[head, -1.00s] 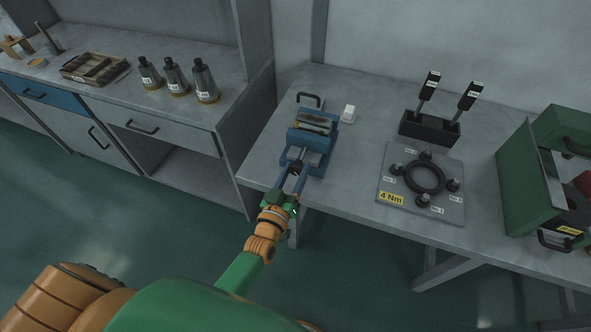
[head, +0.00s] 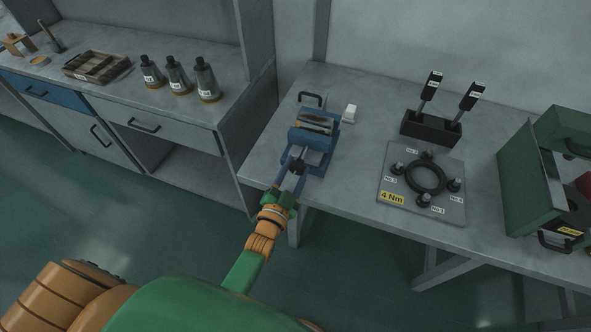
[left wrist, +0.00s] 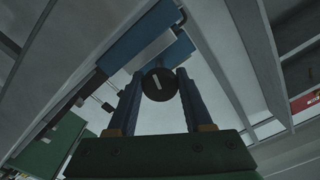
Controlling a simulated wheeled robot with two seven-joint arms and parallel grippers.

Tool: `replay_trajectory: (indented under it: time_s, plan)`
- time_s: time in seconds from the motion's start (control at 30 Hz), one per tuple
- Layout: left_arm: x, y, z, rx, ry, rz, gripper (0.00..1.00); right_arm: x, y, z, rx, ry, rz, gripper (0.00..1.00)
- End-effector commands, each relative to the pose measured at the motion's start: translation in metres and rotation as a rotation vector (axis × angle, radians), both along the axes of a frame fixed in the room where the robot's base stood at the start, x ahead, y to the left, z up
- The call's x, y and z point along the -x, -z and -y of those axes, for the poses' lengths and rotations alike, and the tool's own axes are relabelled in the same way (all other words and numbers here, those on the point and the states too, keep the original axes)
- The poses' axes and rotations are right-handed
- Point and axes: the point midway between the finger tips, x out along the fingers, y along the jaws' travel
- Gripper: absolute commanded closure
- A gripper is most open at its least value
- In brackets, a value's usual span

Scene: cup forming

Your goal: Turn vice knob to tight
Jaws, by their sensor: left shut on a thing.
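The blue vice (head: 319,140) sits at the left front part of the grey workbench, with a block between its jaws. It also shows in the left wrist view (left wrist: 135,42). Its knob (left wrist: 159,83) is round and black with a white mark, seen end-on in the left wrist view. The mark stands nearly upright, tilted slightly to the left at its top. My left gripper (head: 293,168) reaches in from the front of the bench. Its two fingers are shut on the knob, one on each side. My right gripper is not in view.
A plate (head: 458,212) with a black ring and a 4 Nm label lies further right. Two drivers stand in a black holder (head: 430,128). An open green case (head: 530,185) is at the far right.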

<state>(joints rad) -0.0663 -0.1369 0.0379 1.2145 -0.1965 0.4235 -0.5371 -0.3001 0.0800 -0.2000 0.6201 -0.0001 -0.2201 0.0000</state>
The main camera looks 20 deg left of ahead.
Motion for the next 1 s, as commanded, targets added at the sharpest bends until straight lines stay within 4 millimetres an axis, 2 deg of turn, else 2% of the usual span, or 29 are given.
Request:
replay_trajectory:
  time_s: [0.23,0.5,1.0]
  plan:
    - [-0.0012,-0.0033,-0.0008,-0.194,-0.001,0.016,1.0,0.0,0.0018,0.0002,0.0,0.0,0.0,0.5]
    - [-0.0013,-0.0041,-0.0009,-0.337,-0.002,0.021,1.0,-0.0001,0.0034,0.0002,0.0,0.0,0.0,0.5]
    - [-0.0013,-0.0046,-0.0009,-0.414,-0.002,0.024,1.0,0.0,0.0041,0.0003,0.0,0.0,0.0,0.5]
